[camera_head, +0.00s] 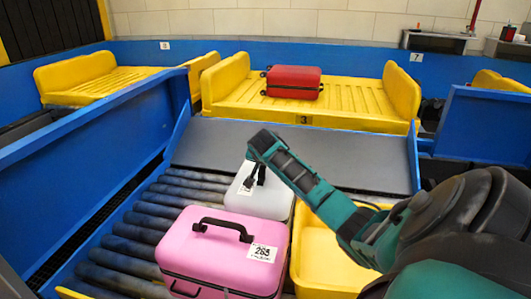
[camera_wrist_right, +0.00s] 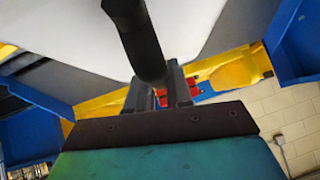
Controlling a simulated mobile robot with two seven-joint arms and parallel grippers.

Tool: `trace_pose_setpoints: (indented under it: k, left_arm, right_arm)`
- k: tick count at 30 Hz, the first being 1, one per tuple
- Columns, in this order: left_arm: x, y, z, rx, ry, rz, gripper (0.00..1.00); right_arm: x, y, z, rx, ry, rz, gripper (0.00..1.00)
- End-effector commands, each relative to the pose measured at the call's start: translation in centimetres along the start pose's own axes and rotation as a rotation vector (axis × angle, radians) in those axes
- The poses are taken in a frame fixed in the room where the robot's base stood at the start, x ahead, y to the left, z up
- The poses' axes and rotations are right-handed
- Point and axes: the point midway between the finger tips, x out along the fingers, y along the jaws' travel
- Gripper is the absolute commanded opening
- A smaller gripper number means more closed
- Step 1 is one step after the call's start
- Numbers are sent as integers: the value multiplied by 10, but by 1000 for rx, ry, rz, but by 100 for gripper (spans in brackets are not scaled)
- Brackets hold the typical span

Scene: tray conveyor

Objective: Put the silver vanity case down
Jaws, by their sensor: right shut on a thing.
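The silver vanity case (camera_head: 262,200) is pale and hard-sided, with a black handle and a white label. In the head view it stands on the rollers just beyond the pink case; whether it bears on them or hangs slightly above, I cannot tell. My right gripper (camera_head: 256,176) comes in from the right and is shut on its black handle. In the right wrist view the handle (camera_wrist_right: 143,50) runs between the fingers of my right gripper (camera_wrist_right: 160,90), and the pale case body (camera_wrist_right: 70,25) fills the upper part. My left gripper is not in view.
An empty-looking yellow tray (camera_head: 325,262) lies right, partly behind my arm. A dark belt (camera_head: 215,140) lies beyond. A red suitcase (camera_head: 293,82) rests on yellow tray 3 (camera_head: 345,98). Blue walls (camera_head: 90,140) flank the left.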

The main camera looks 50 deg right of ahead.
Motion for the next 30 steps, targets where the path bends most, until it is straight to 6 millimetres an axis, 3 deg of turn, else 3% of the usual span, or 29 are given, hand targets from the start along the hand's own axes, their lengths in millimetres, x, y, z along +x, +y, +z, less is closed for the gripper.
trace_pose_setpoints:
  k: [9,10,18,26,30]
  left_arm:
    - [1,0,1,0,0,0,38]
    - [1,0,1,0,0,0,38]
    - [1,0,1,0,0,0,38]
    - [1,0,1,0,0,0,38]
    - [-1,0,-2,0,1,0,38]
  right_arm:
    - [7,1,4,3,11,-7,0]
    - [9,2,9,0,0,-1,22]
    - [8,2,9,0,1,-1,45]
    - [7,2,8,0,1,-1,45]
    - [-4,2,8,0,1,-3,45]
